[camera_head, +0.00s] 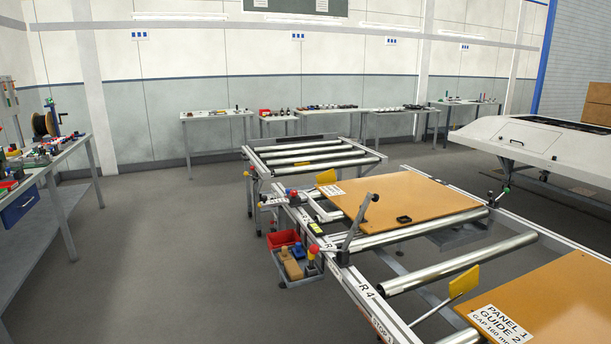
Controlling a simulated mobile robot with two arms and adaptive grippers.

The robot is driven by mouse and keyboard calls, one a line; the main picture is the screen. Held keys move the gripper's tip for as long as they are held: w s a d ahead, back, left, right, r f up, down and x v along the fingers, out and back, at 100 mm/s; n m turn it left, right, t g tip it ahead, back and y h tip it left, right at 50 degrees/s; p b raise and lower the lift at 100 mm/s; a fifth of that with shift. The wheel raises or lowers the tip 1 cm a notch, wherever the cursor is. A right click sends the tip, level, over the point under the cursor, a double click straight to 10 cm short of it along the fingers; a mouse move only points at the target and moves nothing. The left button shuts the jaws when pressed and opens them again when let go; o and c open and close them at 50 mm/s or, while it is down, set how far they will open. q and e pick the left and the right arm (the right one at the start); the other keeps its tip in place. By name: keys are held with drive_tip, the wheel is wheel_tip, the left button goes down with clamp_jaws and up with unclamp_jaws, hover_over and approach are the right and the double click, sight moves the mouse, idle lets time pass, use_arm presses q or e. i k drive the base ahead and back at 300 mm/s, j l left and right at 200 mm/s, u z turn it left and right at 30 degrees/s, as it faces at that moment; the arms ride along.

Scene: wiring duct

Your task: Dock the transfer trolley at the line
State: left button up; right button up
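A roller-topped frame on legs, which looks like the transfer trolley (372,155), stands in the middle of the view at the far end of the line. The line (378,312) is a metal roller conveyor running from there to the lower right, with "R 4" on its near rail. The trolley's near side is close to the line's end; I cannot tell whether they touch or are latched. An orange-brown panel (420,197) lies on the line's rollers. A second panel (560,305) has a "PANEL 1 GUIDE 2" label. Neither gripper is in view.
A red bin and tool tray (283,238) hang on the line's left side, near an upright lever (358,220). A cluttered bench (40,175) stands at left. A white machine (535,140) is at right. Floor (160,250) between bench and line is clear.

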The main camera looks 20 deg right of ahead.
sight(261, 169)
drive_tip(key=i+u, duration=0.25)
drive_tip(key=i, duration=3.25)
drive_tip(key=i+j, duration=0.15)
drive_tip(key=i, duration=1.7)
drive_tip(key=l+z, duration=0.05)
drive_tip(key=l, duration=0.05)
